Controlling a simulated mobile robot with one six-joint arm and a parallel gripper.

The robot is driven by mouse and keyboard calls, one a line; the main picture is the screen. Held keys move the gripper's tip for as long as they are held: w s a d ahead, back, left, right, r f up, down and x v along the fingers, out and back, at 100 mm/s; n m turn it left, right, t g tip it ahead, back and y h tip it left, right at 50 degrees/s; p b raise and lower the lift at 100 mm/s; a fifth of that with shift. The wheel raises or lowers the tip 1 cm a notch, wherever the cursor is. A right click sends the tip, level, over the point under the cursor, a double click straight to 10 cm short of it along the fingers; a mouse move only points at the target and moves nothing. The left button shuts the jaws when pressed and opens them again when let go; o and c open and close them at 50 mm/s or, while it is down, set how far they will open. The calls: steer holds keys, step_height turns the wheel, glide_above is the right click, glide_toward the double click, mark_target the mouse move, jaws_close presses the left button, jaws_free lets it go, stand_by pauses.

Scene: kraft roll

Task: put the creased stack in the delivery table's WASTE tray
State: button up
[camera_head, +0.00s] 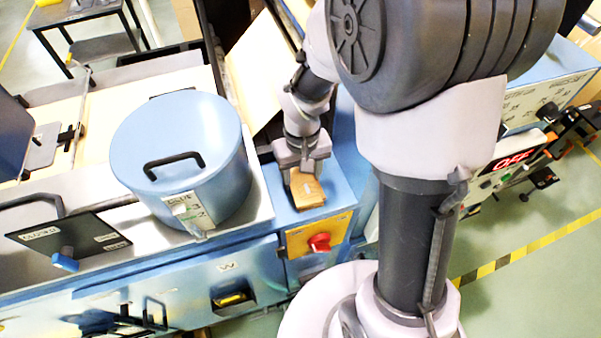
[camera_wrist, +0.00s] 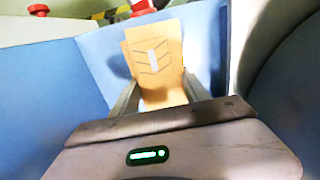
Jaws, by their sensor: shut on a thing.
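The stack (camera_head: 306,190) is a small pile of brown kraft sheets. In the head view it sits in my gripper (camera_head: 298,172), low over or on the blue machine top, just behind the orange panel; I cannot tell whether it touches the surface. In the wrist view the stack (camera_wrist: 157,62) stands between the two fingers of my gripper (camera_wrist: 158,98), with a white mark and dark chevron lines on its face. My gripper is shut on it. I cannot make out the delivery table's WASTE tray in either view.
A blue round pot (camera_head: 180,150) with a black handle stands left of my gripper. A red knob (camera_head: 319,242) on an orange panel is just in front. A tilted pale board (camera_head: 262,75) rises behind. A dark table (camera_head: 85,15) stands far at the top left.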

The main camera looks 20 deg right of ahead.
steer(key=shift+w, duration=0.1)
steer(key=shift+f, duration=0.25)
steer(key=o, duration=1.5)
steer(key=shift+r, duration=0.15)
steer(key=shift+r, duration=0.1)
